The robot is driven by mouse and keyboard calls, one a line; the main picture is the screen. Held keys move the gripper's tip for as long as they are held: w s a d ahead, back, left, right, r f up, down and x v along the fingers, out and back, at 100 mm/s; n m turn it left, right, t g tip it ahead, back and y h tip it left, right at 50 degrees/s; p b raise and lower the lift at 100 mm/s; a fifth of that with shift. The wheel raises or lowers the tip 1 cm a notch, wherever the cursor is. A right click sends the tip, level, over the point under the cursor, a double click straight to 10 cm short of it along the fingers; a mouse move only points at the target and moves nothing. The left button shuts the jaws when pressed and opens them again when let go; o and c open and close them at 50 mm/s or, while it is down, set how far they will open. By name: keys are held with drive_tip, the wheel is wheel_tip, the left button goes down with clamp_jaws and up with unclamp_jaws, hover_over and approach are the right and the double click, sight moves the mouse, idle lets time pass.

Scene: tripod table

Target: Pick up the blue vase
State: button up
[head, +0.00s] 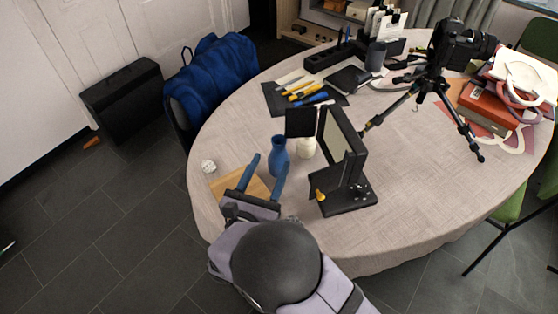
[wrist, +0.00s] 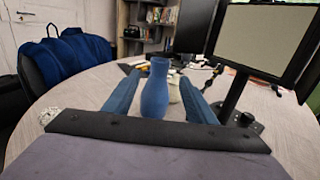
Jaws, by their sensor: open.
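The blue vase (head: 279,158) stands upright on the round table, near its front edge. My gripper (head: 267,165) is open, with one blue finger on each side of the vase's line. The left finger looks apart from the vase; I cannot tell how far the vase is in between the fingers. A cream vase-like object (head: 306,148) stands just right of and behind the blue vase.
A black-framed screen on a stand (head: 345,160) is close on the right of my gripper. A wooden board (head: 230,185) and a crumpled white ball (head: 208,167) lie left. Pens (head: 305,90), a tripod with camera (head: 432,85) and a red box (head: 488,105) are farther back.

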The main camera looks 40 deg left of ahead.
sight(277, 149)
drive_tip(key=shift+p+x, duration=0.8)
drive_tip(key=shift+x, duration=2.35)
drive_tip(key=shift+r, duration=0.1)
clamp_jaws()
